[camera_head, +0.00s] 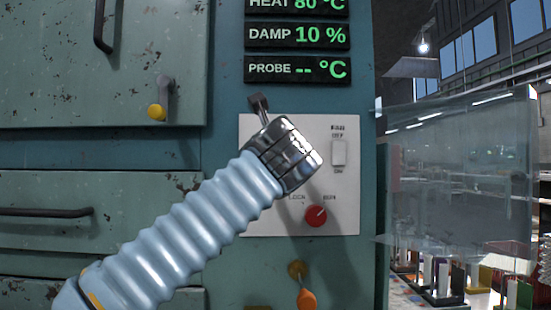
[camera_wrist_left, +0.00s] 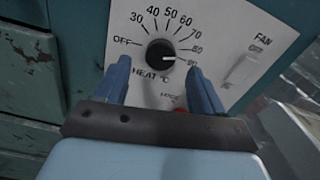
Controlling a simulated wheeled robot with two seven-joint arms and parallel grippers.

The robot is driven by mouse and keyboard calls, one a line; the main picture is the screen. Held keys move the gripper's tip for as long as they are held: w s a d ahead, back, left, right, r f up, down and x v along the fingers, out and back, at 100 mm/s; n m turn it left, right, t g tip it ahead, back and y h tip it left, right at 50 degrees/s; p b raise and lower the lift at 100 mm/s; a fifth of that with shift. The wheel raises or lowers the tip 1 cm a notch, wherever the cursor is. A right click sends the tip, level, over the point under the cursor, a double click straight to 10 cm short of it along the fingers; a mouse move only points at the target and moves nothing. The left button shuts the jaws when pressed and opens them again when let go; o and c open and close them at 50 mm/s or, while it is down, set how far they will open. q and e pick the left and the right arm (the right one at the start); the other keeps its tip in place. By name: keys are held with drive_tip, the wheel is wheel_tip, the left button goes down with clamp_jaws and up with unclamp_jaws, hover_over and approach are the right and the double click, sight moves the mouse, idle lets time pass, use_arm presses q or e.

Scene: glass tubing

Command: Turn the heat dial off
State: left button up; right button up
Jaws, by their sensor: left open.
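The heat dial (camera_wrist_left: 161,54) is a round black knob on a white panel (camera_wrist_left: 140,20), in the left wrist view. Its white mark points right, toward the high numbers; OFF is printed on its left. My left gripper (camera_wrist_left: 160,65) is open, its blue fingers spread to the lower left and lower right of the dial. Whether they touch it or the panel I cannot tell. In the head view my left wrist (camera_head: 287,153) covers the dial and the fingers. The heat display (camera_head: 297,5) reads 80 °C. My right gripper is not in view.
A fan switch (camera_head: 339,152) and a red lock/run knob (camera_head: 316,216) share the panel. Damp (camera_head: 297,35) and probe (camera_head: 297,69) displays are above. An orange handle (camera_head: 306,299) hangs below. Green cabinet doors with dark handles lie left; a clear screen (camera_head: 460,175) stands right.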

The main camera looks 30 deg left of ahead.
use_arm(q)
drive_tip(key=x, duration=0.5)
drive_tip(key=shift+d+p, duration=0.1)
drive_tip(key=shift+p, duration=0.2)
drive_tip(key=shift+c, duration=0.3)
drive_tip(key=c, duration=1)
